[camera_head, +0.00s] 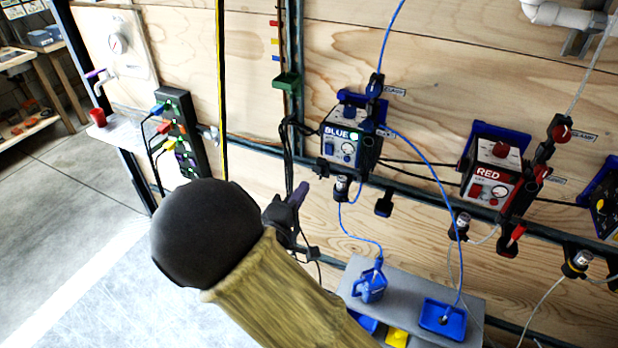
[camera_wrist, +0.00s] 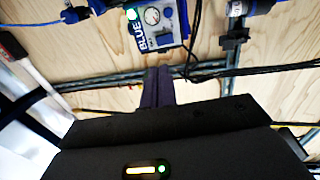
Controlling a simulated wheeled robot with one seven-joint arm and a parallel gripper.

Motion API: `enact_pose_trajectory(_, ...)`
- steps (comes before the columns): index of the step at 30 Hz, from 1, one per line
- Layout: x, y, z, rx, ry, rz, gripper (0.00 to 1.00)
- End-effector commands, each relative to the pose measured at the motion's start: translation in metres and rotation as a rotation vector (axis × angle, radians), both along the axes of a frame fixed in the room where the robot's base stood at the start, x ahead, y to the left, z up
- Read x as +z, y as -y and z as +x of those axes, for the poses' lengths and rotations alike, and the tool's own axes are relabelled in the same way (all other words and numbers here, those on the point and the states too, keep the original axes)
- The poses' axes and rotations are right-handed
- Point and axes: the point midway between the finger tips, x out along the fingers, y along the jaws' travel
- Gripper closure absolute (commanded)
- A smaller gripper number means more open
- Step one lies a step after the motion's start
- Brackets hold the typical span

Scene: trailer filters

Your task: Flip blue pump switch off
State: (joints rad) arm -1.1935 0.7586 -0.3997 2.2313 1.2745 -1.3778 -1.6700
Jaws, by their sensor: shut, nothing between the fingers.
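The blue pump box (camera_head: 345,140) is mounted on the wooden wall, with a "BLUE" label, a lit green light, a round gauge and a dark knob on its front. In the wrist view the blue pump box (camera_wrist: 157,22) appears turned on its side, beyond the fingertips, with the green light (camera_wrist: 132,14) lit.
A red pump box (camera_head: 490,185) hangs to the right on the same dark rail. A grey shelf (camera_head: 408,277) with blue holders stands below. Blue hoses and black cables hang around the blue box. A power strip (camera_head: 182,130) with coloured plugs is at left.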

Motion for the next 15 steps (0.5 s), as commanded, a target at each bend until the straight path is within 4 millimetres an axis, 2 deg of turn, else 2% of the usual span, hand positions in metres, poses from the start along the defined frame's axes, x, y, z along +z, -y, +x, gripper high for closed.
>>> enact_pose_trajectory(15, 0.012, 0.031, 0.082, -0.003, 0.000, 0.001, 1.00)
